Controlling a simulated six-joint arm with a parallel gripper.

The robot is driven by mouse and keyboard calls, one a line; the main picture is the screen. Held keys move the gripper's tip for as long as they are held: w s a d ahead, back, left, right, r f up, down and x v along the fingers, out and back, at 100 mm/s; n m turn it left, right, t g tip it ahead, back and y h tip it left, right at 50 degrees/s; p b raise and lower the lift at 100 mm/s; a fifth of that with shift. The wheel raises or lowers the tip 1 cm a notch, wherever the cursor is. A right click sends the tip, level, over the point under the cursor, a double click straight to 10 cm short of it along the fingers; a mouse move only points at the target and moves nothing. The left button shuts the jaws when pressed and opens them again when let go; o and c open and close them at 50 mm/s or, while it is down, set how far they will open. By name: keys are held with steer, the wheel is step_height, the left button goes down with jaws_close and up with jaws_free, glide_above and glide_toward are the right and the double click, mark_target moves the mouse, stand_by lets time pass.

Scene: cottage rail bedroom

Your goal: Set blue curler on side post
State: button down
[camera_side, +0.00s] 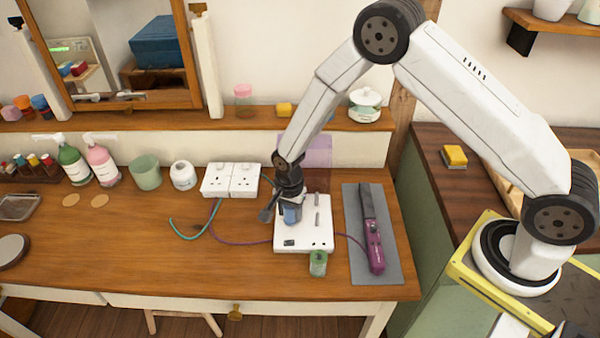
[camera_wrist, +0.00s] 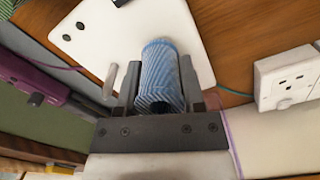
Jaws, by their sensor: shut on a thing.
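The blue curler (camera_side: 291,215), finely ribbed, is between the two fingers of my gripper (camera_side: 288,204). In the wrist view the blue curler (camera_wrist: 160,72) stands in the shut gripper (camera_wrist: 158,64), its open end towards the camera. It is over the left part of the white heater base (camera_side: 300,241), which also shows in the wrist view (camera_wrist: 95,28). Two bare metal posts are in the side view, one farther back (camera_side: 317,200) and one nearer (camera_side: 317,221). One post (camera_wrist: 110,80) shows beside a finger in the wrist view. Whether a post is inside the curler is hidden.
A green curler (camera_side: 318,263) stands at the base's front right. A purple iron (camera_side: 372,238) lies on a grey mat (camera_side: 390,262) to the right. White sockets (camera_side: 231,180) and cables lie behind left.

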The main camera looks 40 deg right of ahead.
steer(key=shift+f, duration=0.9)
stand_by(1.0)
steer(key=shift+c, duration=0.6)
jaws_free()
steer(key=shift+r, duration=0.1)
steer(key=shift+r, duration=3.8)
steer(key=shift+r, duration=0.1)
